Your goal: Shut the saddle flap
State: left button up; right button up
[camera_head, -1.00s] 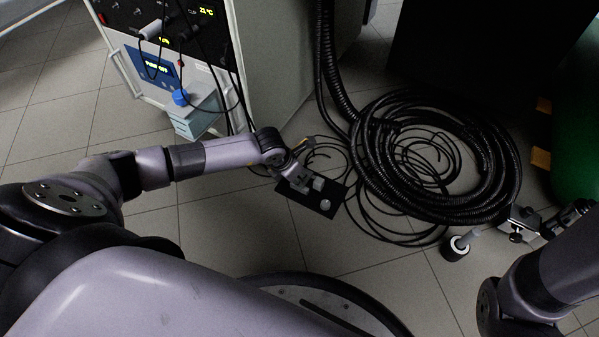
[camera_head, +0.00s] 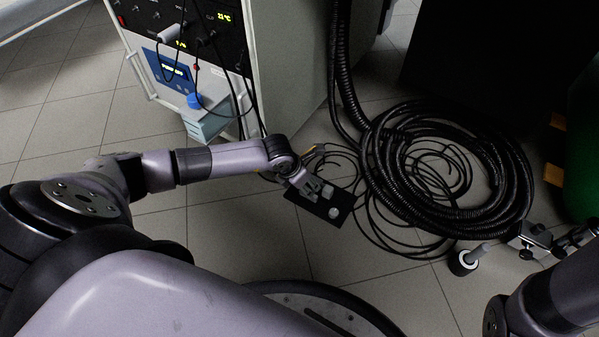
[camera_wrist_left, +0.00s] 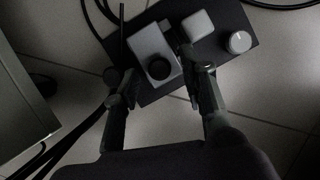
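A black plate (camera_head: 345,198) lies on the floor, with small pale parts on it. In the left wrist view the plate (camera_wrist_left: 228,18) carries a pale block with a dark round opening (camera_wrist_left: 150,48), a pale cube (camera_wrist_left: 197,25) and a round pale knob (camera_wrist_left: 239,42). I cannot tell which part is the saddle flap. My left gripper (camera_head: 308,184) is at the plate. In the left wrist view the gripper (camera_wrist_left: 160,72) has its fingers apart, with the block between them in the picture; contact cannot be told.
A large coil of black hose (camera_head: 515,190) lies right of the plate, with thin loose cables beside it. An equipment cabinet (camera_head: 285,65) stands behind my left arm. A post-like part with a white ring (camera_head: 463,262) lies at lower right.

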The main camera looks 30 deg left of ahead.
pick_arm(q)
jog(key=v, duration=1.1)
